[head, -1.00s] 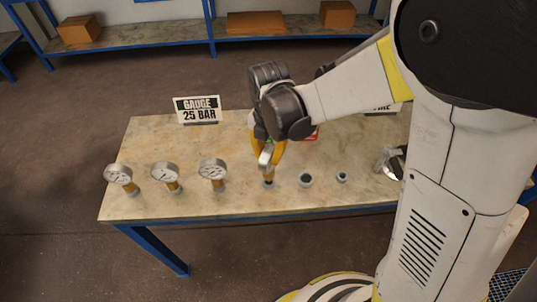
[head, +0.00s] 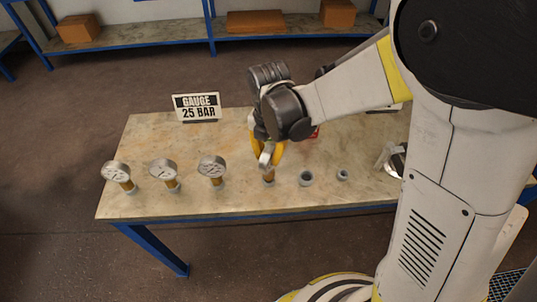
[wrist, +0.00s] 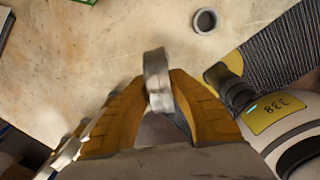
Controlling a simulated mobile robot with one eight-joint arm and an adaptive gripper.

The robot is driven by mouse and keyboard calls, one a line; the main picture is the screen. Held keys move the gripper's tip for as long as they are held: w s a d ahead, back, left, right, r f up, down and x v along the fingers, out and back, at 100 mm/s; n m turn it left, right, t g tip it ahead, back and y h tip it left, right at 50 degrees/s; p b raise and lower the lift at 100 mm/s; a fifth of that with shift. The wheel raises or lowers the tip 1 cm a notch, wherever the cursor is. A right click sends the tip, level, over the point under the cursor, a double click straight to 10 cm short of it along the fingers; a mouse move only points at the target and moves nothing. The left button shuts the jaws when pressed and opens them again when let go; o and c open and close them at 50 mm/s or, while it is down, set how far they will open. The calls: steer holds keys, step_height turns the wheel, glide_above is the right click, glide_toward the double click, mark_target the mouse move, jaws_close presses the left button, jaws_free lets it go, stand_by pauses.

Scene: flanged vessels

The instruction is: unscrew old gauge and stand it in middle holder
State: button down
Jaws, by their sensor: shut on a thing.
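My gripper (head: 268,152) is shut on a gauge, with its yellow fingers on both sides of the silver gauge body. The wrist view shows the gauge (wrist: 157,80) edge-on between the fingers. Its brass stem points down at a small grey holder (head: 268,183) near the table's front edge; the stem's end seems to be at or in this holder, but how deep is unclear. To the right are an empty, wider grey holder (head: 305,178) and a smaller one (head: 342,174). Three more gauges (head: 116,171), (head: 164,170), (head: 212,168) stand to the left.
A "GAUGE 25 BAR" sign (head: 197,107) stands at the table's back. A silver fitting (head: 386,156) at the right is partly hidden behind my column. A red item (head: 315,132) shows behind my wrist. The stone-coloured table top (head: 150,140) is mostly clear behind the gauges.

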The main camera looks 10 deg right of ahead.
steer(key=shift+f+b, duration=0.5)
steer(key=shift+f, duration=0.15)
steer(key=c, duration=1.2)
jaws_free()
steer(key=shift+c, duration=0.2)
steer(key=shift+r, duration=0.2)
step_height(320, 180, up, 12)
steer(key=shift+f, duration=0.1)
steer(key=shift+s+d+m, duration=0.15)
steer(key=shift+d+m, duration=0.15)
steer(key=shift+m, duration=0.3)
steer(key=s+d+m+t+b, duration=0.1)
steer(key=s+d+m+t, duration=0.2)
steer(key=m, duration=1.1)
steer(key=s+d+m+t+b, duration=0.2)
steer(key=s+d+m+t, duration=0.2)
steer(key=s+d+m, duration=0.3)
steer(key=d+m, duration=0.3)
steer(key=m, duration=0.4)
steer(key=shift+s, duration=0.2)
